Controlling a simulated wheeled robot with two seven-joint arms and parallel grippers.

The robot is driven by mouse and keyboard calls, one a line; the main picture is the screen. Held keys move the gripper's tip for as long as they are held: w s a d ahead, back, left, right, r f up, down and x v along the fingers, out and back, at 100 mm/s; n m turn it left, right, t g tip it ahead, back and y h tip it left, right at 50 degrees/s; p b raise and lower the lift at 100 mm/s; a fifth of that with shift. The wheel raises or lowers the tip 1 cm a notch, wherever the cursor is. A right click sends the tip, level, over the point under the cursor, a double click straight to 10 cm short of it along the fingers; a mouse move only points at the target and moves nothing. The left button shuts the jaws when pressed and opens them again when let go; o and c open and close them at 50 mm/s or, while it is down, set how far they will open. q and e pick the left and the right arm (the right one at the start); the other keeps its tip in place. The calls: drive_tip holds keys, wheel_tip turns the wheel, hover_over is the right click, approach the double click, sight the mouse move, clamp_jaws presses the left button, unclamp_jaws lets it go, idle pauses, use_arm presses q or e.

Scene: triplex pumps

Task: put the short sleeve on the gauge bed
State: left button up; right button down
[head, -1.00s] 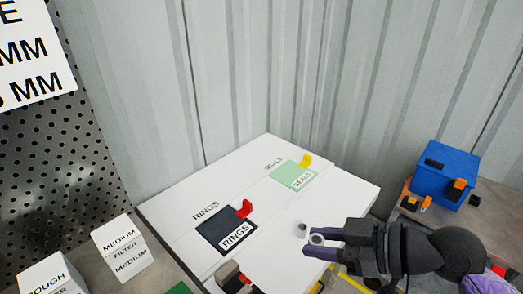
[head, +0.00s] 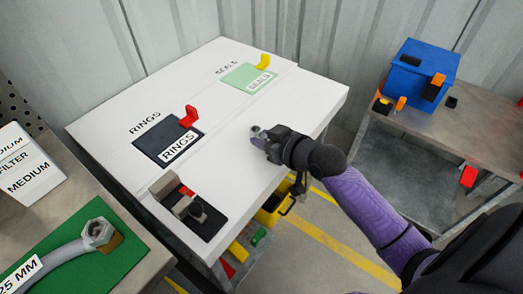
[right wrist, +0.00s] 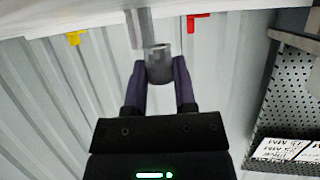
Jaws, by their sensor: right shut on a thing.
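My right gripper (head: 259,136) is over the right part of the white tabletop, shut on a small grey sleeve (right wrist: 158,66) that looks like the short sleeve. In the right wrist view the sleeve sits between the two fingertips. A second, slimmer grey cylinder (right wrist: 140,28) stands just beyond it against the white top; I cannot tell whether they touch. A black plate (head: 208,226) with a grey block and a black knob lies at the table's near edge and may be the gauge bed; no label shows. My left gripper is out of view.
The tabletop (head: 100,110) has a dark RINGS pad (head: 155,150) with a red tab and a green SEALS pad (head: 240,74) with a yellow tab. A blue box (head: 418,75) stands on the right bench. A hose fitting (head: 98,233) lies on a green mat at lower left.

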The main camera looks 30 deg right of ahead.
wheel_tip(320, 180, down, 3)
drive_tip(key=shift+f+b, duration=0.2)
drive_tip(key=shift+b, duration=0.5)
drive_tip(key=shift+r, duration=0.3)
drive_tip(key=c, duration=0.8)
unclamp_jaws()
drive_tip(key=shift+f, duration=0.2)
drive_tip(key=o, duration=0.4)
drive_tip(key=shift+r, duration=0.1)
